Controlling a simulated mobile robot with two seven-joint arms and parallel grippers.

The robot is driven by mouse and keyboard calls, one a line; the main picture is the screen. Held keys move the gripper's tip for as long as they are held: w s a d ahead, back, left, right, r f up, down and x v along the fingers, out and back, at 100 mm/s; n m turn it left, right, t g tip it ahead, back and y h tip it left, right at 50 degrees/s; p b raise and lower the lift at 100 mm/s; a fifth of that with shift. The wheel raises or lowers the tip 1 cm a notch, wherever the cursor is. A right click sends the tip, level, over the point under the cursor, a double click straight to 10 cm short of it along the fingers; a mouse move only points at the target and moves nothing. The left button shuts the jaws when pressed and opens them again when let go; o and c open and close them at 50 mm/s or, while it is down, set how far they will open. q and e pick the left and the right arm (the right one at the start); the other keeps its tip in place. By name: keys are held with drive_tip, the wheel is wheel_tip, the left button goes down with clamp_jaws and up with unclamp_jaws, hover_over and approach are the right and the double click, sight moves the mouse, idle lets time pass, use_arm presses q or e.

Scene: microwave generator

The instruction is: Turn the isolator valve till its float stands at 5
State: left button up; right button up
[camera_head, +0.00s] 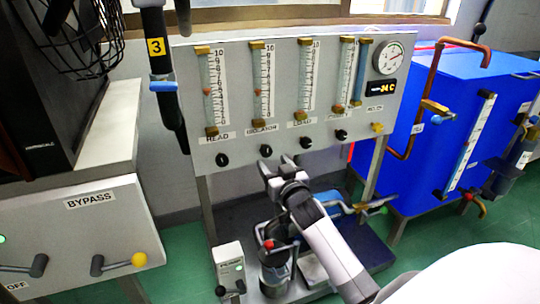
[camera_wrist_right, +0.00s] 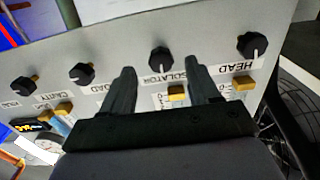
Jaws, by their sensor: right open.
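The isolator valve is a small black knob (camera_head: 266,150) under the ISOLATOR label on the grey panel. In the right wrist view the same knob (camera_wrist_right: 160,59) shows upside down with a white pointer mark. The isolator tube (camera_head: 257,80) above it holds a red float (camera_head: 258,92), a little below mid-scale; the exact number is too small to read. My right gripper (camera_head: 284,168) is open just below and in front of the knob. In the wrist view its fingertips (camera_wrist_right: 160,76) stand on either side of the knob's line, short of it, with nothing between them. My left gripper is not in view.
The head knob (camera_head: 222,160) and load knob (camera_head: 306,142) flank the isolator knob closely. The cavity knob (camera_head: 341,134) is farther right. A blue tank (camera_head: 450,110) with copper pipes stands at the right, a BYPASS panel (camera_head: 85,235) at the left.

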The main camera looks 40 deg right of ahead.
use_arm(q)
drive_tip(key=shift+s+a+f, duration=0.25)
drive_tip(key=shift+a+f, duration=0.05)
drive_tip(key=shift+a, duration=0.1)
use_arm(e)
drive_tip(key=shift+v, duration=0.85)
